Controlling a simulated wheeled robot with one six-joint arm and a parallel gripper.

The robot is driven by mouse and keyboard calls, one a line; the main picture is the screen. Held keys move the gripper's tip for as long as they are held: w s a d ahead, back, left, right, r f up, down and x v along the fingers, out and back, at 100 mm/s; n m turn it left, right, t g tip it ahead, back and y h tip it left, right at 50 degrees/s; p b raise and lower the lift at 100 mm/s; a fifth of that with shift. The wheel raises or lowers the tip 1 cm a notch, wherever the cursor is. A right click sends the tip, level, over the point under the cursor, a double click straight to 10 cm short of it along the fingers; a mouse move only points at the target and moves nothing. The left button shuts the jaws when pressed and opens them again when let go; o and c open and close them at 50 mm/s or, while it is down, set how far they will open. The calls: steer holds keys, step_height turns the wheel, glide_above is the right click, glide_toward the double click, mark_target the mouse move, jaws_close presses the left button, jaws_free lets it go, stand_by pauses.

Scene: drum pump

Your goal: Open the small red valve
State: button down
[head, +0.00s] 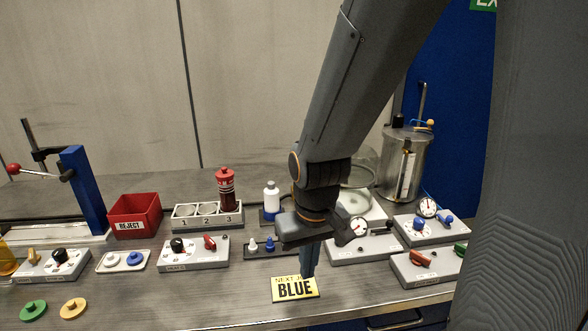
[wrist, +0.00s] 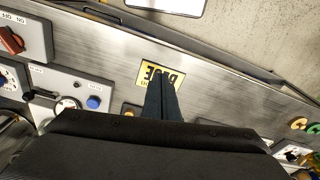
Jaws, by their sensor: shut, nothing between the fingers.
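Two red handles show in the head view. A smaller red handle (head: 210,242) is on a grey box with a black knob, left of my gripper. A larger red handle (head: 420,258) is on a grey box at the right, next to a green handle (head: 461,248). One red handle (wrist: 11,40) also shows at the top left of the wrist view. I cannot tell for certain which is the small red valve. My gripper (head: 308,274) points down above the yellow sign, shut and empty, apart from both handles. Its fingers (wrist: 161,98) are together in the wrist view.
A yellow BLUE sign (head: 295,289) lies at the bench front below my gripper. Small bottles (head: 270,200), a red REJECT bin (head: 135,216) and a numbered rack (head: 207,215) stand behind. Gauge boxes (head: 358,248) are at the right.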

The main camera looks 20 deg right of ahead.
steer(key=shift+w, duration=0.3)
steer(key=w+d+r+m+h+b, duration=0.1)
steer(key=w+d+r+m, duration=0.1)
steer(key=w, duration=1.1)
steer(key=w+d+r+m+t+b, duration=0.1)
steer(key=w+d, duration=0.6)
steer(key=w, duration=0.7)
steer(key=w+d+r+m+t+h+b, duration=0.1)
steer(key=w+d+r+m+b, duration=0.2)
steer(key=w, duration=1)
steer(key=shift+w+d+r+m+h, duration=0.2)
steer(key=shift+d+r+m+h, duration=0.1)
steer(key=shift+d+r+m, duration=0.8)
steer(key=shift+d+r+n, duration=0.1)
steer(key=shift+r+n, duration=0.15)
steer(key=shift+n, duration=0.05)
